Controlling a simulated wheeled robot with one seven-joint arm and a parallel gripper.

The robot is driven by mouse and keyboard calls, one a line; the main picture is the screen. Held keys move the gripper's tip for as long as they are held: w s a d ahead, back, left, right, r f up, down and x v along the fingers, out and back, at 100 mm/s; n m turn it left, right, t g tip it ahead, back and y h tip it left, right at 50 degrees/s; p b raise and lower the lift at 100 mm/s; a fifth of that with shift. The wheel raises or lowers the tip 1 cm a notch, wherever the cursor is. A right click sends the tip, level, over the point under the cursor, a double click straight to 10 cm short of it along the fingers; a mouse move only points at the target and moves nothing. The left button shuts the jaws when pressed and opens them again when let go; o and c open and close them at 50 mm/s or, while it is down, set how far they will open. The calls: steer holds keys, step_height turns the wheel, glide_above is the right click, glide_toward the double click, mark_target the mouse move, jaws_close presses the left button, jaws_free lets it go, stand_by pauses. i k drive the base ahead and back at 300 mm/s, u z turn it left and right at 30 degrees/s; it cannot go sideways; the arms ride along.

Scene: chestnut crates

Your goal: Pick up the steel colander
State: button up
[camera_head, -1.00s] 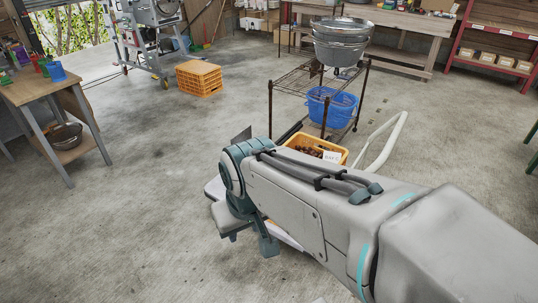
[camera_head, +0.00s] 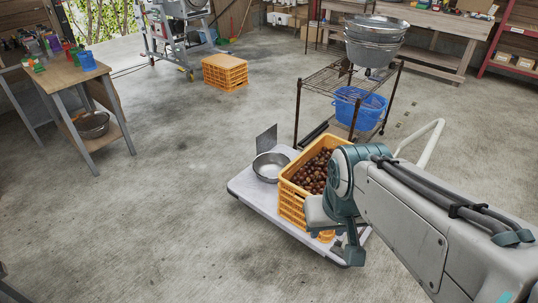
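Another wide steel vessel (camera_head: 92,125) is on the lower shelf of the wooden table at left. Several large metal basins (camera_head: 374,44) are stacked on the wire rack. I cannot make out holes in any of them, so I cannot tell which is the colander. My gripper (camera_head: 347,252) hangs low in front of the crate's right side, apart from all these vessels. Its fingers are too unclear to tell open or shut.
Another orange crate (camera_head: 225,74) stands farther back. The floor between the left table (camera_head: 75,78) and the scale is clear.

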mark_target(266, 160)
steer(key=u, duration=0.55)
steer(key=i, duration=1.95)
steer(key=z, duration=0.3)
